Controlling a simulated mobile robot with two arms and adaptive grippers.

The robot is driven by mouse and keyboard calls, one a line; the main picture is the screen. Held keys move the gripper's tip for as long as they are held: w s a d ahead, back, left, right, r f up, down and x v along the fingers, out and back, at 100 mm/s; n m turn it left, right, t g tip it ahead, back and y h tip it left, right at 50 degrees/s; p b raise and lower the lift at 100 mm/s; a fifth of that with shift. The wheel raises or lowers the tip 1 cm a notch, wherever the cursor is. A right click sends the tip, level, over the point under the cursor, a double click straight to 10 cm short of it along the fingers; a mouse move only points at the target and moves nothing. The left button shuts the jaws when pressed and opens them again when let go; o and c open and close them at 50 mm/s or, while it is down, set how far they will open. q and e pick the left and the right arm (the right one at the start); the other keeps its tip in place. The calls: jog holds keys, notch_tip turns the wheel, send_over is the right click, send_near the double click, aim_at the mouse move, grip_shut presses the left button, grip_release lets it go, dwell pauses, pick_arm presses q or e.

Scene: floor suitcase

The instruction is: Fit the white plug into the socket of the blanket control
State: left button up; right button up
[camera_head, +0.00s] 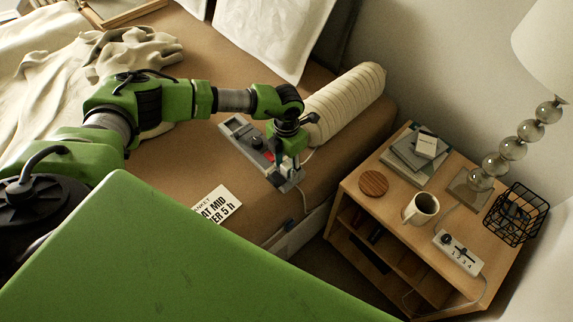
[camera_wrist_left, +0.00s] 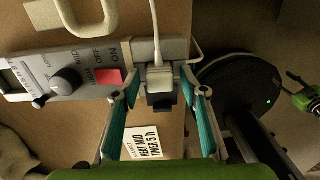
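The blanket control (camera_head: 240,133) is a grey box on the bed's near edge. In the left wrist view, the control (camera_wrist_left: 62,75) shows a black knob, a red switch and dial markings. The white plug (camera_wrist_left: 158,76), with a white cable running up, is at the control's right end, with a black part just below it. I cannot tell whether it is seated in the socket. My left gripper (camera_head: 285,165) is over that end. In the wrist view its teal-padded fingers (camera_wrist_left: 161,96) stand wide apart on either side of the plug. My right gripper is not seen.
A printed card (camera_head: 220,204) lies on the bed near the control. A rolled cream blanket (camera_head: 346,100) lies behind my gripper. The wooden nightstand (camera_head: 352,190), right of the bed, holds a mug (camera_head: 420,208), books, a lamp, a wire basket and a power strip (camera_head: 458,252).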

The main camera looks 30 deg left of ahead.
aim_at(287, 165)
pick_arm(q)
notch_tip(287, 165, up, 12)
jog(key=p, duration=0.8)
jog(key=shift+f, duration=0.2)
